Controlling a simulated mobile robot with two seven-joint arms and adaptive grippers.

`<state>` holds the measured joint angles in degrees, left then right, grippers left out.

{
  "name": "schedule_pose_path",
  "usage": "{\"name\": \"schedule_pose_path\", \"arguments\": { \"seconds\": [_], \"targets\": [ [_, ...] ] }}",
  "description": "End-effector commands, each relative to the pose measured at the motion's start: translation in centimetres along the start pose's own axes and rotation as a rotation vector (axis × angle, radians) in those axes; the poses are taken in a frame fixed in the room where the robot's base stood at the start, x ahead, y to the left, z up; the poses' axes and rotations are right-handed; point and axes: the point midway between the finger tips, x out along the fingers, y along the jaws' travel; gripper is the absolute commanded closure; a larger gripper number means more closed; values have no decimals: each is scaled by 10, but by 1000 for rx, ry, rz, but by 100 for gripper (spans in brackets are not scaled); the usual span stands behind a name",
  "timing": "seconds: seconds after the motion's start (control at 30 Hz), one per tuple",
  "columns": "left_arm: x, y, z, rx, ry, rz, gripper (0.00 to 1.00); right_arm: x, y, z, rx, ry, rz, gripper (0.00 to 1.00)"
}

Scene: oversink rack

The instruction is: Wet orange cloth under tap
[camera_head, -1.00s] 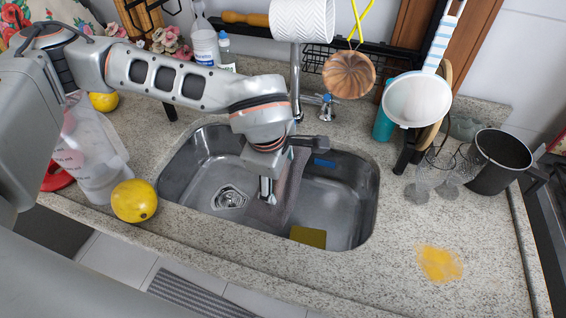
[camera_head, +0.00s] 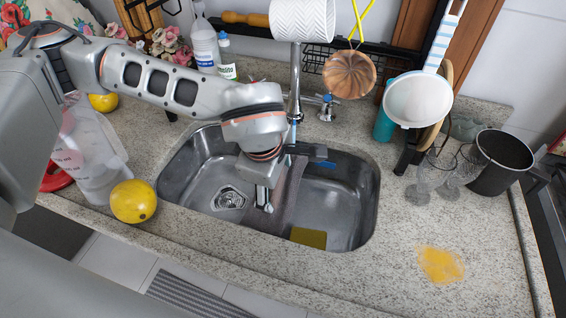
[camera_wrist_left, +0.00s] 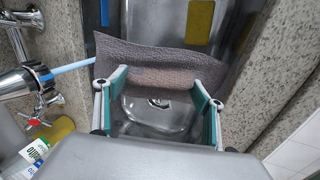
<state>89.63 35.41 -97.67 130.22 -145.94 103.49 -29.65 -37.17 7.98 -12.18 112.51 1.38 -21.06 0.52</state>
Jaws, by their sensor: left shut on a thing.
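My left gripper (camera_head: 265,200) is low in the sink (camera_head: 190,170), near its middle. In the left wrist view its two green-padded fingers (camera_wrist_left: 160,90) are shut on a brownish-grey cloth (camera_wrist_left: 195,62) with a faint orange tinge in the middle. The cloth also shows hanging in the sink in the head view (camera_head: 288,195). The chrome tap (camera_head: 295,90) stands behind the sink. In the left wrist view a pale blue stream (camera_wrist_left: 72,68) runs from the tap (camera_wrist_left: 15,85) to the cloth's left edge. My right gripper is not in view.
A mustard-coloured flat thing (camera_head: 309,237) lies in the sink's right part. A yellow fruit (camera_head: 134,201) and a clear jug (camera_head: 95,160) stand left of the sink. A black pot (camera_head: 495,165) and glasses (camera_head: 420,185) stand right. A yellow stain (camera_head: 440,263) marks the front counter.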

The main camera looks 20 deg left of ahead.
Motion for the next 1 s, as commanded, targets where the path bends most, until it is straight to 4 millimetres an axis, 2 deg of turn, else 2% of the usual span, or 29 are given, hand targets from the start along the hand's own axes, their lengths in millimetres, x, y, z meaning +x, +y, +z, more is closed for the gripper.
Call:
{"name": "schedule_pose_path", "arguments": {
  "seconds": [0.27,1.0],
  "targets": [
    [-4,0,0,1,-1,2,48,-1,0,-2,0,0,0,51],
    [-71,-5,1,1,-1,1,48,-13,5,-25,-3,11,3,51]
  ]
}}
